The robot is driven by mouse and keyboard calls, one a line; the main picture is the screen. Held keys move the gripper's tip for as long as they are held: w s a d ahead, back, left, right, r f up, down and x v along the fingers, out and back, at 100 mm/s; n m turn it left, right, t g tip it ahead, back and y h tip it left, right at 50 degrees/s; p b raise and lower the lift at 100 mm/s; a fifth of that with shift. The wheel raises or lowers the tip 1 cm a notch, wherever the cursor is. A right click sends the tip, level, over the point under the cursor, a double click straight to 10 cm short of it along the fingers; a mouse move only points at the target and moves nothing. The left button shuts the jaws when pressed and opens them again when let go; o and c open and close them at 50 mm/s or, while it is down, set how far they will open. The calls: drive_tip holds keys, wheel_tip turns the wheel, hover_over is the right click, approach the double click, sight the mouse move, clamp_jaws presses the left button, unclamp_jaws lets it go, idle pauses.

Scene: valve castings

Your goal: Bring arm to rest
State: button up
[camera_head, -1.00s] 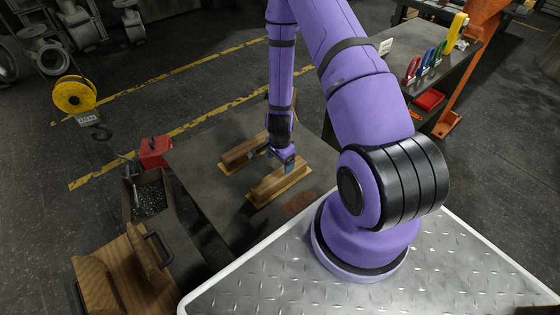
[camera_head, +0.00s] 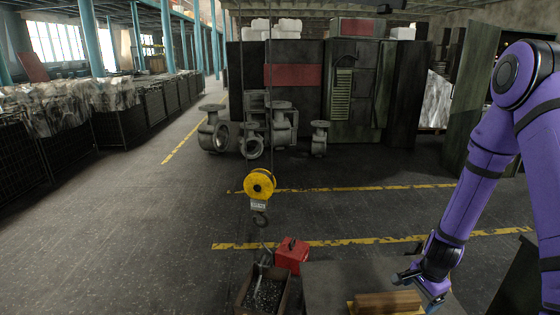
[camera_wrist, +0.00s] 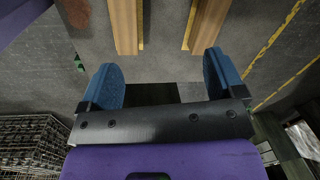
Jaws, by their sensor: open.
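My purple arm comes down on the right of the head view. My gripper (camera_head: 421,284) hangs near the wooden blocks at the bottom of that view. In the wrist view my gripper (camera_wrist: 161,78) shows two blue fingers spread wide apart with nothing between them. Two long wooden blocks lie on the grey table (camera_head: 325,288). The left block (camera_wrist: 126,22) and the right block (camera_wrist: 207,22) lie beyond the fingertips in the wrist view, apart from each other. One block (camera_head: 388,302) shows in the head view, cut by the frame edge.
A yellow hoist with a hook (camera_head: 259,184) hangs left of the table. A red box (camera_head: 292,254) and a bin of small parts (camera_head: 264,292) stand near its left side. Grey valve castings (camera_head: 253,130) stand farther back. The floor (camera_head: 150,230) at left is open.

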drive_tip(key=s+a+r+n+t, duration=0.1)
drive_tip(key=a+r+n, duration=0.15)
drive_tip(key=r, duration=0.75)
drive_tip(key=s+a+r+n+t, duration=0.1)
drive_tip(key=s+a+r+n, duration=0.15)
drive_tip(key=r, duration=0.65)
drive_tip(key=s+a+r+n, duration=0.1)
drive_tip(key=a+r+n, duration=0.15)
drive_tip(key=r, duration=0.75)
drive_tip(key=s+a+r+n+t, duration=0.1)
drive_tip(key=s+r+n, duration=0.2)
drive_tip(key=s+r, duration=0.4)
drive_tip(key=s+a+r+n+t, duration=0.1)
drive_tip(key=s+r+n, duration=0.3)
drive_tip(key=s+r, duration=0.3)
drive_tip(key=s, duration=0.5)
